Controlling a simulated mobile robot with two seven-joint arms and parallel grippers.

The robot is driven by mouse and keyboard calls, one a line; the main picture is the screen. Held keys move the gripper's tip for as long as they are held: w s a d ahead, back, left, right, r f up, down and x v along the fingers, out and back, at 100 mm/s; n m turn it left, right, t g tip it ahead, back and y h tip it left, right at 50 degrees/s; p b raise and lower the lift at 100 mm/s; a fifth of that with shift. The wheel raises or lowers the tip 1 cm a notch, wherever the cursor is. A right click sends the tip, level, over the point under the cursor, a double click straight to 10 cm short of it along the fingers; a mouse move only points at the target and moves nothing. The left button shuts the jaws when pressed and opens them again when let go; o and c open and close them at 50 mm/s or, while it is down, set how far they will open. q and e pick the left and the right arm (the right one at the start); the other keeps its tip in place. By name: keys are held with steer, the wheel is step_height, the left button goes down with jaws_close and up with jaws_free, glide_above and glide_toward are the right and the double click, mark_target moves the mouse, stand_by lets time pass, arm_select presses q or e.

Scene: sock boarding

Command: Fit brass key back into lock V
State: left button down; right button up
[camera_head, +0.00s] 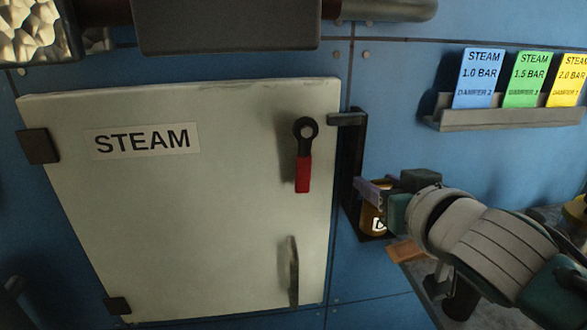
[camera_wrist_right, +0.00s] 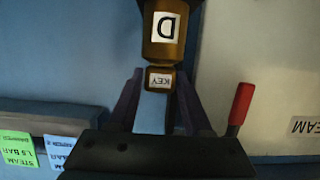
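My right gripper (camera_head: 370,191) is at the black bracket beside the white door. In the right wrist view its two purple fingers (camera_wrist_right: 160,90) stand on either side of a small brass key block (camera_wrist_right: 160,79) labelled KEY and look closed on it. Directly beyond the key is a brass lock body (camera_wrist_right: 165,35) with a white label whose letter looks like D. Key and lock line up and look touching or nearly so; I cannot tell whether the key is inserted. In the head view the brass lock (camera_head: 373,222) shows partly below the gripper. My left gripper is not in view.
The white STEAM door (camera_head: 200,230) has a red-handled lever (camera_head: 303,172) and a lower handle (camera_head: 289,270). The black bracket (camera_head: 348,160) stands at its right edge. A rack (camera_head: 500,119) with blue, green and yellow cards is on the blue wall at right.

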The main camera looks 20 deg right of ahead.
jaws_close()
stand_by(0.3)
